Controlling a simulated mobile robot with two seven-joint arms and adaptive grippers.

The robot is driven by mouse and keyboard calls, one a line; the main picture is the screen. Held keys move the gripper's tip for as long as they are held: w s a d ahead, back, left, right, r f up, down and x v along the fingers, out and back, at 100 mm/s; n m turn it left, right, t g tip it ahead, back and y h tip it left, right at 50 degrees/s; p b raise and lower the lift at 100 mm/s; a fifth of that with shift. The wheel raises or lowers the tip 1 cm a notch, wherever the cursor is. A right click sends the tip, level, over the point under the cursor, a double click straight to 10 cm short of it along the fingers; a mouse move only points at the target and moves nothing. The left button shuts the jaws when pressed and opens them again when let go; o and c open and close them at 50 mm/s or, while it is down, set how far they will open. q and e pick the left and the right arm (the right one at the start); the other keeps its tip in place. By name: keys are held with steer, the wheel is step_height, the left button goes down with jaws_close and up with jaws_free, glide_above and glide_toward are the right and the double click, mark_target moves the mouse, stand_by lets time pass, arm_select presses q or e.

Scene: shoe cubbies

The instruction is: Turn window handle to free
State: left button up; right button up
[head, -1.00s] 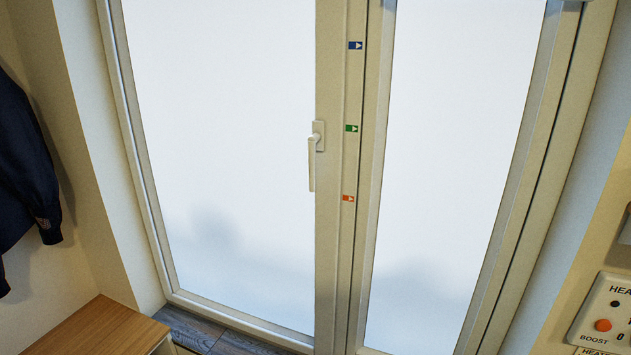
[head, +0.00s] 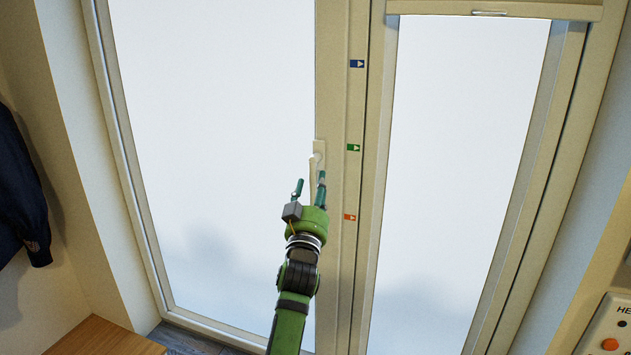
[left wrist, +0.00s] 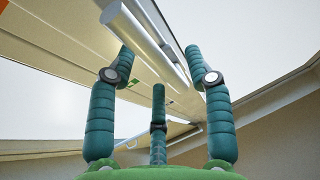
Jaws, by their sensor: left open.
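The window handle (head: 318,158) is a cream lever on a plate on the middle frame post. Its lever hangs down, and my left gripper (head: 310,182) partly covers it in the head view. In the left wrist view the pale handle bar (left wrist: 143,36) runs diagonally between the left and right fingertips, seemingly beyond them. The teal fingers of my left gripper (left wrist: 158,58) are spread open around the bar's line, not closed on it. I cannot tell whether any finger touches it. My right gripper is not in view.
Blue (head: 357,64), green (head: 353,147) and orange (head: 349,217) arrow stickers sit on the post beside the handle. A wooden bench (head: 105,338) and dark jacket (head: 20,190) are at left, a heater panel (head: 610,335) at lower right. Space before the panes looks clear.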

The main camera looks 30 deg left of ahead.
arm_select(q)
steer(key=shift+w+a+r, duration=0.25)
steer(key=shift+w+r, duration=0.05)
steer(key=shift+w, duration=0.25)
jaws_close()
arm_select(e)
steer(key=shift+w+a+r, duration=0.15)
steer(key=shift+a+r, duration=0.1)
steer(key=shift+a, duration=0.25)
arm_select(q)
steer(key=shift+a, duration=0.1)
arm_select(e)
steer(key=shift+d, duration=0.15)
